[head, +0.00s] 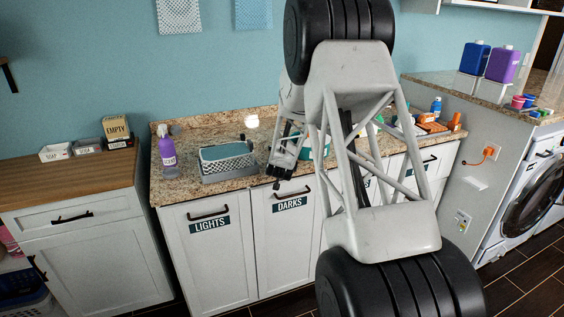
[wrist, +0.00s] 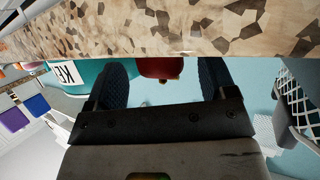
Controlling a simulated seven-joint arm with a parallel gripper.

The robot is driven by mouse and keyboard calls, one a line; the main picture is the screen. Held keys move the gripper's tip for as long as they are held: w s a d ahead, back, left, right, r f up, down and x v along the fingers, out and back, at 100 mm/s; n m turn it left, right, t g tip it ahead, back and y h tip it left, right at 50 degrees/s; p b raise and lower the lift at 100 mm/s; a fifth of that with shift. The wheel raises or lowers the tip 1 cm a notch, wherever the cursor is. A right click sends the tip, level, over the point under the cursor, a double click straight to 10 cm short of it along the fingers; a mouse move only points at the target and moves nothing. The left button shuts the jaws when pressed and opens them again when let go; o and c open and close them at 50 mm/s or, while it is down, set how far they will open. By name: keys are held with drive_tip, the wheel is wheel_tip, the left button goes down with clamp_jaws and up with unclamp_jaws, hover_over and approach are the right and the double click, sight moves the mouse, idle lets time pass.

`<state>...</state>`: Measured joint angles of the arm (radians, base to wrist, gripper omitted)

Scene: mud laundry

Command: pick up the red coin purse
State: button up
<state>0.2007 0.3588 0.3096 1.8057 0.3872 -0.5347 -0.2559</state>
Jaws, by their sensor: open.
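The red coin purse (wrist: 160,66) shows in the wrist view, against the speckled countertop (wrist: 180,30), which fills the top of that tilted picture. Only part of the purse is visible. It lies between the two dark fingers of my gripper (wrist: 165,78), with a gap on each side. The gripper is open and holds nothing. In the head view my gripper (head: 280,170) is low at the front part of the counter, above the DARKS door. I cannot make out the purse in the head view.
A grey basket with teal cloth (head: 226,167) stands left of my gripper, with a purple spray bottle (head: 167,152) beyond it. A teal container (wrist: 88,74) is close by on the other side. Orange items (head: 433,126) and a blue bottle (head: 436,106) stand farther right.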

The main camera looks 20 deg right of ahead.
drive_tip(key=shift+x, duration=1.05)
drive_tip(key=c, duration=1)
